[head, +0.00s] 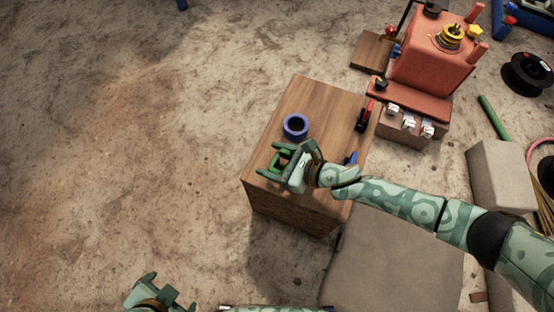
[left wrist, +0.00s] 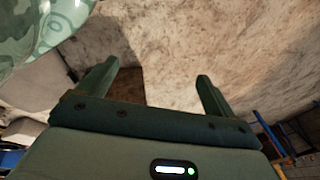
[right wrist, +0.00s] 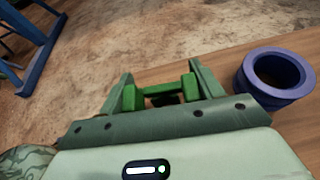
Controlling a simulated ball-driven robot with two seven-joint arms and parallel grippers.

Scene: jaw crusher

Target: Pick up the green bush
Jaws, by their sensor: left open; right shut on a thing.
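The green bush (head: 275,165) is at the near left part of the wooden block's top (head: 315,95). My right gripper (head: 270,160) is shut on it. In the right wrist view, the green bush (right wrist: 158,96) sits between the two fingers (right wrist: 158,80), with a dark opening in its middle. I cannot tell whether it still touches the wood. My left gripper (head: 168,290) is open and empty at the bottom edge of the head view, away from the block. Its spread fingers (left wrist: 158,80) show in the left wrist view with nothing between them.
A blue bush (head: 295,126) stands on the block just beyond the right gripper. A red and black tool (head: 364,116) and a small blue thing (head: 351,158) lie along the right edge. An orange machine (head: 435,62) stands at the back right. The floor on the left is clear.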

